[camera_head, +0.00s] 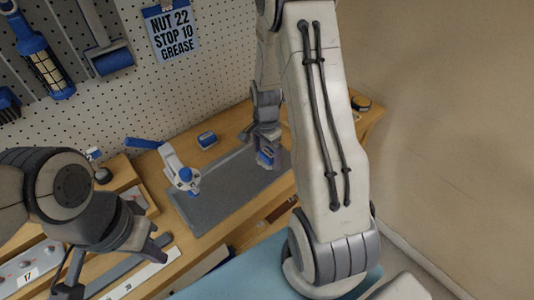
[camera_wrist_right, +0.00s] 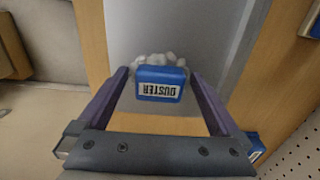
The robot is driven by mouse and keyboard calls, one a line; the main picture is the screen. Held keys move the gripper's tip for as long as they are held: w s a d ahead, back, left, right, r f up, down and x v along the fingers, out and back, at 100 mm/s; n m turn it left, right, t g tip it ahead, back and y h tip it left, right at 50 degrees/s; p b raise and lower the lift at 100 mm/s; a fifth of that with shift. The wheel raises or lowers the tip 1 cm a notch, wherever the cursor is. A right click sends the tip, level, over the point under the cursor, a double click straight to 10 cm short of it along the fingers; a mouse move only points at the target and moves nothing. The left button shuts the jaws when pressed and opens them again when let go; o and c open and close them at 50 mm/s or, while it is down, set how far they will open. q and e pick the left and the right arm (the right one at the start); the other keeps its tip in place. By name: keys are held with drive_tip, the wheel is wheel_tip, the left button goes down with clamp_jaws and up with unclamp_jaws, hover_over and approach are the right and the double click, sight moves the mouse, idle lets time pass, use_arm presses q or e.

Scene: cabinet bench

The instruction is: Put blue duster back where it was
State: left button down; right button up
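The blue duster (camera_wrist_right: 160,83) has a "DUSTER" label and a pale, lumpy head. It is at the grey mat (camera_head: 212,205); in the head view the duster (camera_head: 266,158) shows just under my right gripper (camera_head: 264,138). In the right wrist view, the fingers of my right gripper (camera_wrist_right: 160,76) are apart, one on each side of the duster, with visible gaps. Whether the duster touches the mat is hard to tell. My left gripper (camera_head: 114,268) is open and empty at the lower left, over the bench front.
A white and blue tool (camera_head: 180,172) stands at the mat's left side. A small blue box (camera_head: 207,139) sits behind the mat. A tape measure (camera_head: 361,103) lies at the far right end. A pegboard (camera_head: 215,50) with hanging tools backs the bench.

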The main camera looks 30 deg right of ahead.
sight(266, 153)
wheel_tip(266, 153, up, 12)
drive_tip(key=s+a+r+n, duration=0.2)
drive_tip(key=s+a+n, duration=0.3)
drive_tip(key=a, duration=0.4)
drive_tip(key=s+a+r+n, duration=0.3)
drive_tip(key=a+n, duration=0.4)
drive_tip(key=a, duration=0.2)
drive_tip(key=s+a+n+y, duration=0.1)
drive_tip(key=s+a+n, duration=0.6)
drive_tip(key=s+n, duration=0.4)
drive_tip(key=shift+s+n+b, duration=0.4)
drive_tip(key=shift+s+b, duration=0.05)
drive_tip(key=shift+s, duration=0.15)
drive_tip(key=shift+c, duration=0.3)
